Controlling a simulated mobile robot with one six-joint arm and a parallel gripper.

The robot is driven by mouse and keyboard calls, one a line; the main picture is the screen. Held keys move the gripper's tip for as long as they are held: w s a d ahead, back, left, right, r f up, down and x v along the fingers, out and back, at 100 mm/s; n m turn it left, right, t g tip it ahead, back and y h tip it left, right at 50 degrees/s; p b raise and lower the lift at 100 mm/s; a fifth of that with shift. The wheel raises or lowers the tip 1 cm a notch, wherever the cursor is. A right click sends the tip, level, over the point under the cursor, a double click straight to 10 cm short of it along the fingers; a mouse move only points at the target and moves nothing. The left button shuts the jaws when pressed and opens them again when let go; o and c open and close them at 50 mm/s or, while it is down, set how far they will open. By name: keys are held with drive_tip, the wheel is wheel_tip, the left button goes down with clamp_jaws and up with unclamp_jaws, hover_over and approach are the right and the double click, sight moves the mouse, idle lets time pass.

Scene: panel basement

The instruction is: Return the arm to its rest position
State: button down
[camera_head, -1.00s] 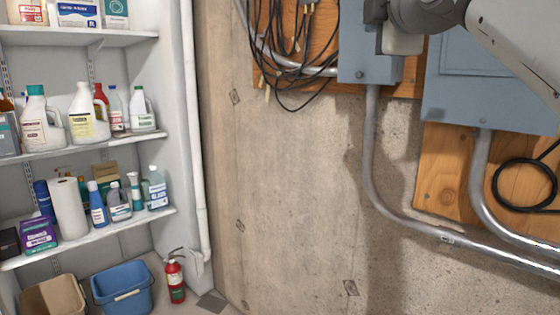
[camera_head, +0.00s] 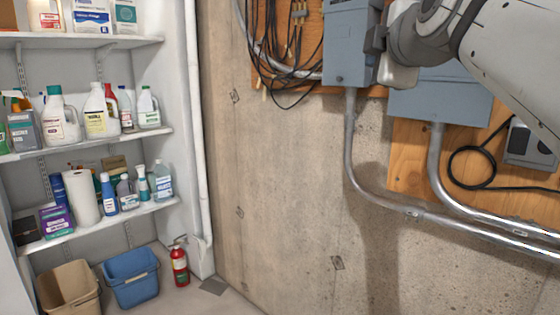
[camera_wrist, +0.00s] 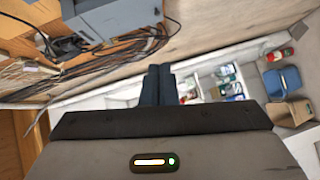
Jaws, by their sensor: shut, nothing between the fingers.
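My arm reaches in from the upper right of the head view, in front of the grey electrical boxes. My gripper (camera_head: 374,40) is at its left end, beside the smaller electrical box (camera_head: 345,45); I cannot tell the gap between them. In the wrist view my gripper (camera_wrist: 158,72) shows its two dark fingers together, with nothing between them. The fingers point toward the white shelf area, clear of anything close. Most of the gripper's far side is hidden in the head view.
Black cables (camera_head: 275,50) hang on the wooden board at the top. A metal conduit (camera_head: 358,170) runs down the wall. Shelves with bottles (camera_head: 95,110) stand left, above a blue bin (camera_head: 132,280), a tan bin (camera_head: 70,290) and a red extinguisher (camera_head: 179,265). The middle wall is bare.

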drive_tip(key=s+f+m+g+p, duration=0.3)
drive_tip(key=f+m+p, duration=0.15)
drive_tip(key=f, duration=0.25)
drive_tip(key=s+a+f+m+g+p, duration=0.1)
drive_tip(key=s+f+m+g+p, duration=0.3)
drive_tip(key=f, duration=0.3)
drive_tip(key=s+f+m+g+p, duration=0.2)
drive_tip(key=f+m+g+p, duration=0.1)
drive_tip(key=f+p, duration=0.35)
drive_tip(key=s+f+m+g+h+p, duration=0.1)
drive_tip(key=s+f+m+g+p, duration=0.2)
drive_tip(key=s+f, duration=0.6)
drive_tip(key=shift+s+m+g+p, duration=0.2)
drive_tip(key=shift+m+g+p, duration=0.2)
drive_tip(key=shift+m, duration=0.75)
drive_tip(key=shift+d+r, duration=0.1)
drive_tip(key=shift+d, duration=0.05)
